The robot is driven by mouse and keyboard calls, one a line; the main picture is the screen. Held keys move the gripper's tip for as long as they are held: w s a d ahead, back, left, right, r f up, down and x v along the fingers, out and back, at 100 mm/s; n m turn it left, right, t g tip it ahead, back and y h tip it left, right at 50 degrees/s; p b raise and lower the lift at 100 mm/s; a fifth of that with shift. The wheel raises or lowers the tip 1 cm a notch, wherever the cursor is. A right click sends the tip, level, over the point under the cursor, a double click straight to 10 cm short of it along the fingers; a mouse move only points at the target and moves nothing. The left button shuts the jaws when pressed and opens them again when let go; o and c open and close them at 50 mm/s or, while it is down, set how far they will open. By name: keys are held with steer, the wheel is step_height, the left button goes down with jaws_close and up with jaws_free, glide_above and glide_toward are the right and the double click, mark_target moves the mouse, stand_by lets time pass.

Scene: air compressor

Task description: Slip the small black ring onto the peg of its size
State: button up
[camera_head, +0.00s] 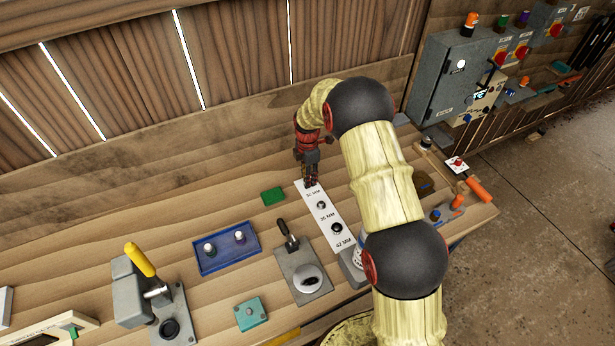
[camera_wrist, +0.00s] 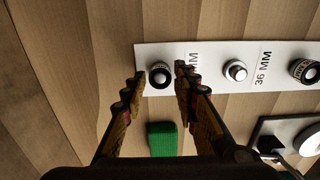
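A white strip (camera_head: 319,216) lies on the bench with a row of pegs and size labels; "36 MM" and "42 MM" are readable. My gripper (camera_wrist: 160,74) is open above the strip's far end, also seen in the head view (camera_head: 311,184). In the wrist view a small black ring (camera_wrist: 160,83) shows between the fingertips, with gaps on both sides. It appears to be around the end peg, whose pale top (camera_wrist: 160,73) shows inside it. The bare silver middle peg (camera_wrist: 236,71) is next to it. Another dark ring (camera_wrist: 303,71) surrounds the peg farther right.
A green block (camera_head: 272,196) lies left of the strip, close below the fingers in the wrist view (camera_wrist: 162,140). A blue tray (camera_head: 226,265) with two small pieces, a grey plate with a lever (camera_head: 302,278) and a yellow-handled press (camera_head: 140,290) stand farther left.

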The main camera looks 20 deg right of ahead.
steer(key=o, duration=0.3)
step_height(320, 180, up, 12)
stand_by(0.7)
stand_by(0.4)
